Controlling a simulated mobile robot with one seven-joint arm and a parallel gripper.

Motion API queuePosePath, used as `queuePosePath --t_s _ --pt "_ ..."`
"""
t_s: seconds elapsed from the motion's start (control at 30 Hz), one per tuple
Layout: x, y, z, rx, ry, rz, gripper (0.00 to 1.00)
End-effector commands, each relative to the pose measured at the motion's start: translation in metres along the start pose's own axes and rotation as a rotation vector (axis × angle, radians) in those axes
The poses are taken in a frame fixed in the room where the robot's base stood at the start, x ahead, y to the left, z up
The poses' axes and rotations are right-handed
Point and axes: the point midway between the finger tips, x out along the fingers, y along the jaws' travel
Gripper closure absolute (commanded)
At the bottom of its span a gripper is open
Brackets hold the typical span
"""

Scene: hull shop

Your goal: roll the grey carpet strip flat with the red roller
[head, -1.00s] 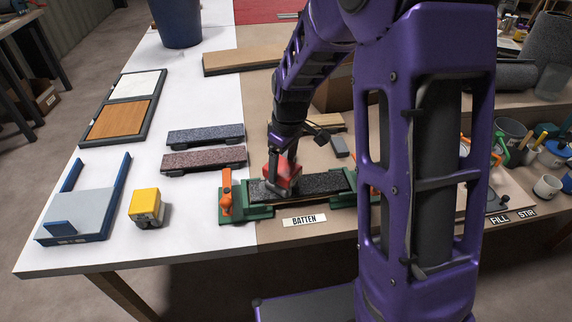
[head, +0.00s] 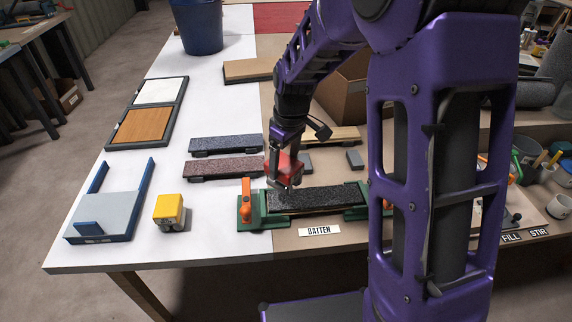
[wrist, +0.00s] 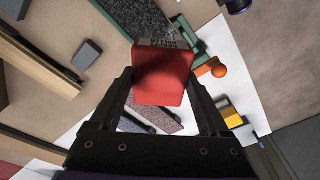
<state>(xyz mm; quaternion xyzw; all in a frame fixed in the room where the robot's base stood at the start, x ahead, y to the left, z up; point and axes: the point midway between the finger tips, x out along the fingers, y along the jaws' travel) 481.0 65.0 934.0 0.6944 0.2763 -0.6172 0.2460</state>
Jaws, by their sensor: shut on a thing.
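My gripper (head: 286,168) is shut on the red roller (head: 280,160), a red block-like tool that also shows between the two fingers in the wrist view (wrist: 162,75). The dark grey, speckled carpet strip (head: 320,198) lies along a batten in a green clamping fixture (head: 250,219) with orange handles. In the head view the roller is at the strip's left end, toward its far side, and appears raised off it. In the wrist view the strip (wrist: 138,14) shows beyond the roller. The underside of the roller is partly hidden.
A blue-grey strip (head: 225,145) and a reddish strip (head: 222,167) lie behind the fixture to the left. A yellow block (head: 169,211) and a blue-edged tray (head: 108,207) stand at front left. A cardboard box (head: 345,87) is behind my arm. White table surface at left is largely free.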

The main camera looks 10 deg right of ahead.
Motion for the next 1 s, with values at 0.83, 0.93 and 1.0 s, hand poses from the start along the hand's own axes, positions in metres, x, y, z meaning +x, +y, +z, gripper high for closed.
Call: queuePosePath --t_s 0.83,0.93,1.0 --pt "-0.031 -0.003 -0.010 0.001 0.002 0.002 0.81" --pt "-0.031 -0.002 -0.010 0.001 0.002 0.002 0.81" --pt "-0.031 -0.002 -0.010 0.004 0.002 0.003 0.81"
